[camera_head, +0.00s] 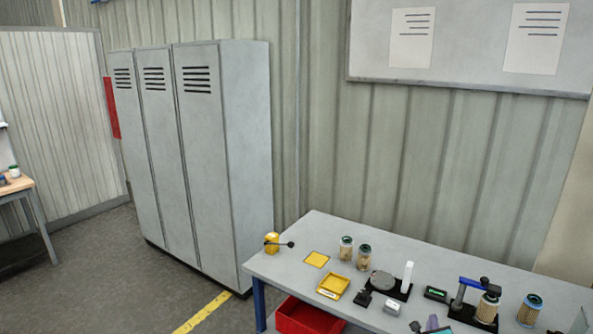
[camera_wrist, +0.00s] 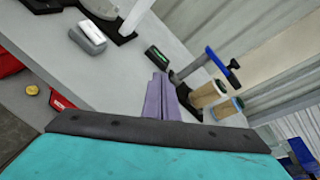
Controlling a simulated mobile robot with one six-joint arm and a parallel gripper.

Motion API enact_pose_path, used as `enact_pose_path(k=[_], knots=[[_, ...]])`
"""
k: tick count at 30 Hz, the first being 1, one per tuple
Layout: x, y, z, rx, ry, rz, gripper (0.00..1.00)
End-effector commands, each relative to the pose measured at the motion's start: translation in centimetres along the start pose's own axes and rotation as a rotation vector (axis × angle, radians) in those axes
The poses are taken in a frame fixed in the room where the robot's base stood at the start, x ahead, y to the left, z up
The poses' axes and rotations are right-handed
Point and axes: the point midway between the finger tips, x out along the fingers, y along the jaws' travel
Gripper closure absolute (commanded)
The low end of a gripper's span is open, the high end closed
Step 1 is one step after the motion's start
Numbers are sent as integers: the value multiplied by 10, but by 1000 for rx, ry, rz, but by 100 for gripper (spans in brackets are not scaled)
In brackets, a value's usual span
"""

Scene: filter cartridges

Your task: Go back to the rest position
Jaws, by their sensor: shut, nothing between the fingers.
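My gripper (camera_wrist: 158,98) shows in the wrist view as two purple fingers pressed together, empty, above the grey workbench. Its purple tip also shows at the bottom edge of the head view (camera_head: 432,323), over the front part of the bench. A cartridge (camera_head: 488,306) stands in a black press with a blue lever (camera_head: 466,290). Another cartridge (camera_head: 530,310) with a blue band stands right of it. Two cartridges, one at the back (camera_head: 346,248) and one beside it (camera_head: 364,258), stand near the bench's middle. The fingers appear apart from all of these.
The grey bench (camera_head: 300,248) carries a yellow device (camera_head: 272,243), a yellow square (camera_head: 316,259), a yellow tray (camera_head: 333,286), a black stand with a white post (camera_head: 408,275), a small display (camera_head: 436,294) and a grey block (camera_head: 392,308). A red bin (camera_head: 305,318) sits below. Lockers (camera_head: 225,160) stand behind.

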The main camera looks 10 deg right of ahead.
Motion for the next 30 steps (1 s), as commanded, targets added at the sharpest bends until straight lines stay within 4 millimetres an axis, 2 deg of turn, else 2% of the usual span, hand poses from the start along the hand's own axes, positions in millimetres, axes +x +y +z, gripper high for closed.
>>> enact_pose_path(k=[3, 12, 23, 30], knots=[[-2, 41, 11, -176, 12, 107, 100], [-21, 133, 25, -624, -6, 364, 100], [-63, 223, 31, -1138, -114, 649, 100], [-104, 275, 30, -1497, -248, 846, 100]])
